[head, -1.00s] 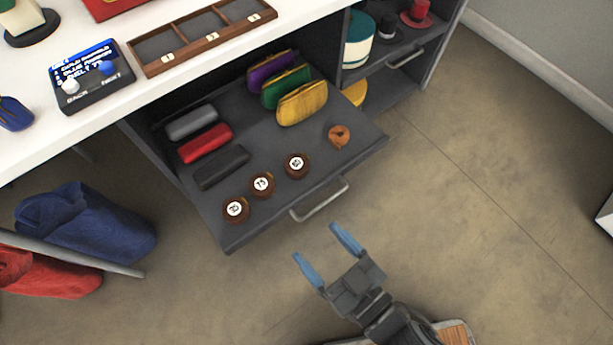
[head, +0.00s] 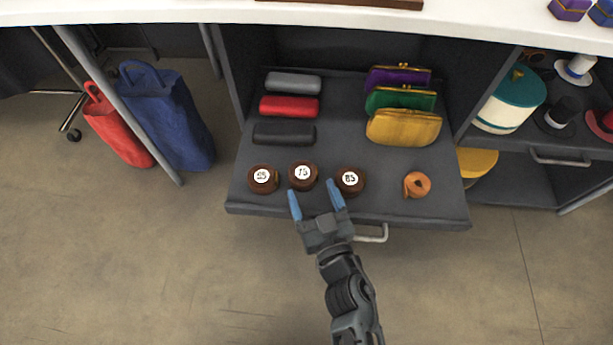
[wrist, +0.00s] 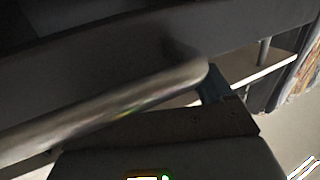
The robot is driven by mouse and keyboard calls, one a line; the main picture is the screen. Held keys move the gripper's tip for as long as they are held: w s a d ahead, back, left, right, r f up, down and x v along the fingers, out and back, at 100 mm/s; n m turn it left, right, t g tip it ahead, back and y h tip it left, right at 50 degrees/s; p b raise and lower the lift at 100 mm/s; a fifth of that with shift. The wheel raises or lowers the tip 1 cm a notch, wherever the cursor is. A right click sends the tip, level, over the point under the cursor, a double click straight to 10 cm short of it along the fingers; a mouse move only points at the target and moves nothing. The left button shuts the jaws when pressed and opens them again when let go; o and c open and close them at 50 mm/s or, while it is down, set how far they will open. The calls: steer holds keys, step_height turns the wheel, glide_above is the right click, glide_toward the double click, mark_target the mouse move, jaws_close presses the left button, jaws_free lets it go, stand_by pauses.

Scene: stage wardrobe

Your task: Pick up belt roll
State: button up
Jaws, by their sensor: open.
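A smaller orange-brown roll (head: 417,185) with a loose end lies further right. My gripper (head: 313,187) is open and empty. In the head view its blue fingertips overlap the drawer's front edge, just below the middle and right rolls. The wrist view shows no roll.
The drawer's bar handle (head: 372,233) crosses close in front of the wrist camera (wrist: 110,105). Behind the rolls lie grey, red and black cases (head: 284,133) and purple, green and yellow purses (head: 403,127). Open floor lies in front.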

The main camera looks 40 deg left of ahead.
mark_target(307, 185)
steer(key=b+x, duration=0.1)
steer(key=x, duration=0.2)
steer(key=shift+a+b, duration=0.4)
steer(key=shift+w+a+r, duration=0.1)
steer(key=shift+w+a, duration=0.3)
steer(key=shift+a, duration=0.05)
steer(key=shift+c, duration=0.3)
steer(key=c, duration=0.8)
steer(key=shift+r, duration=0.1)
